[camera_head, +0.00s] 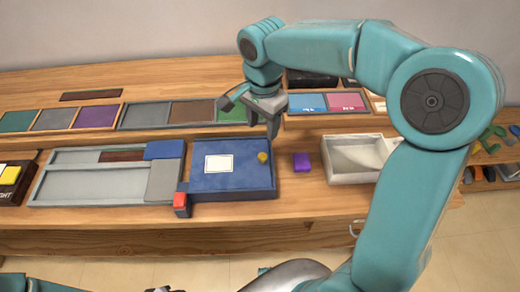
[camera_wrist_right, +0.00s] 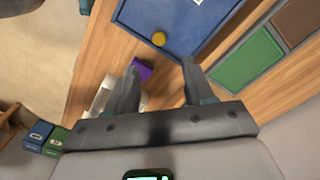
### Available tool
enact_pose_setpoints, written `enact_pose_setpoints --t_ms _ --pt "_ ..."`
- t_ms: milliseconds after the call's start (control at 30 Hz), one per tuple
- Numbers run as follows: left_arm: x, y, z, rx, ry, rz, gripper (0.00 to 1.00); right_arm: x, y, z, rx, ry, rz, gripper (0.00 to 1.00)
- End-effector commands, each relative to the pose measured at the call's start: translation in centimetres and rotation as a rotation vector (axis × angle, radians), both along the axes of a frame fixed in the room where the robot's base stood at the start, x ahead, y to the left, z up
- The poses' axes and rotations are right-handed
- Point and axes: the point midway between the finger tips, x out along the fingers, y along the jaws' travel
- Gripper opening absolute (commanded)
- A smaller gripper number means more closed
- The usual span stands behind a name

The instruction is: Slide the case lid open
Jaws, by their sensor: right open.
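The blue case (camera_head: 232,182) lies on the wooden table, right of the grey tray. Its flat blue top, which looks like the lid, carries a white label (camera_head: 219,163) and a round yellow knob (camera_head: 263,157). The knob also shows in the right wrist view (camera_wrist_right: 159,39). My right gripper (camera_head: 250,118) is open and empty, above and behind the case's right side, apart from the knob. In the wrist view its two fingers (camera_wrist_right: 160,65) stand wide apart with the knob ahead of them.
A purple cube (camera_head: 301,163) and a white open bin (camera_head: 330,172) stand right of the case. The grey tray (camera_head: 75,187) lies left. A row of coloured panels (camera_head: 97,115) runs behind.

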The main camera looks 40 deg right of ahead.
Motion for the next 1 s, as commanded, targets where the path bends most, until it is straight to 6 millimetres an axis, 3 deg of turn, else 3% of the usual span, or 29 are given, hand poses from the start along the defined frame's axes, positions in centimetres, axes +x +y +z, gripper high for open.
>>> enact_pose_setpoints --t_ms 200,400,600,900,1000 --pt "0.0 0.0 -0.3 0.000 0.000 0.000 0.43 -0.1 0.0 -5.5 0.001 0.006 -0.001 0.53" --pt "0.0 0.0 -0.3 0.000 0.000 0.000 0.43 0.1 0.1 -9.3 0.001 0.003 0.000 0.53" --pt "0.0 0.0 -0.3 0.000 0.000 0.000 0.43 0.4 0.1 -11.1 0.001 0.000 0.001 0.53" --pt "0.0 0.0 -0.3 0.000 0.000 0.000 0.43 0.5 0.1 -11.3 0.001 -0.001 0.000 0.53" --pt "0.0 0.0 -0.3 0.000 0.000 0.000 0.43 0.5 0.1 -11.3 0.001 -0.001 0.000 0.20"
